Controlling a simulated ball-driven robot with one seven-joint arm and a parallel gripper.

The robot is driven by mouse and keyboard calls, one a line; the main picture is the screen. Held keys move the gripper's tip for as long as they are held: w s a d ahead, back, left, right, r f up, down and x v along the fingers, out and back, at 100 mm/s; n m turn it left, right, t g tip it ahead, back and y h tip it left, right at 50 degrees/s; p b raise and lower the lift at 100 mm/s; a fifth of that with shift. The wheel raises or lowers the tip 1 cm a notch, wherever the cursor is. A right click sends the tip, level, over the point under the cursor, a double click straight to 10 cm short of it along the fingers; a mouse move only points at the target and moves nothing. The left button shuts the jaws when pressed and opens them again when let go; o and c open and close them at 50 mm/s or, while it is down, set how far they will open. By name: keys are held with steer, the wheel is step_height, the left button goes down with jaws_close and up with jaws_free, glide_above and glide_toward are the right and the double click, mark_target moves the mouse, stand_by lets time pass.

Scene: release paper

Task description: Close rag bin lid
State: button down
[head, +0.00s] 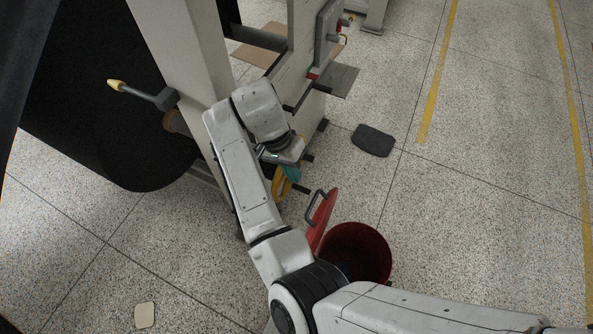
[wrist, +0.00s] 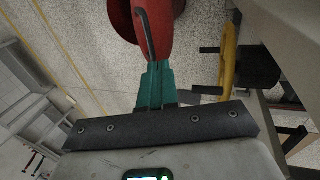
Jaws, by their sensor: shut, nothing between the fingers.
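The red rag bin (head: 362,250) stands on the floor in the lower middle of the head view, its dark inside open to view. My arm hides part of its near side. Its red lid (head: 320,222) stands tilted up at the bin's left side, with a grey bar handle (head: 314,204). My gripper (head: 285,178) is above and left of the lid, with its teal fingers together and empty. In the wrist view the shut fingers (wrist: 157,72) point toward the lid (wrist: 163,32) and its handle (wrist: 145,35). I cannot tell whether they touch the handle.
A large machine with a pale frame (head: 190,50) and a black roll (head: 110,110) stands left of my arm. A yellow curved part (head: 280,186) is close beside the gripper and also shows in the wrist view (wrist: 228,62). A dark mat (head: 373,140) lies on otherwise open floor at right.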

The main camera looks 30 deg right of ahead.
steer(key=x, duration=0.9)
steer(key=shift+f, duration=0.35)
steer(key=shift+s+d, duration=0.1)
steer(key=shift+d, duration=0.1)
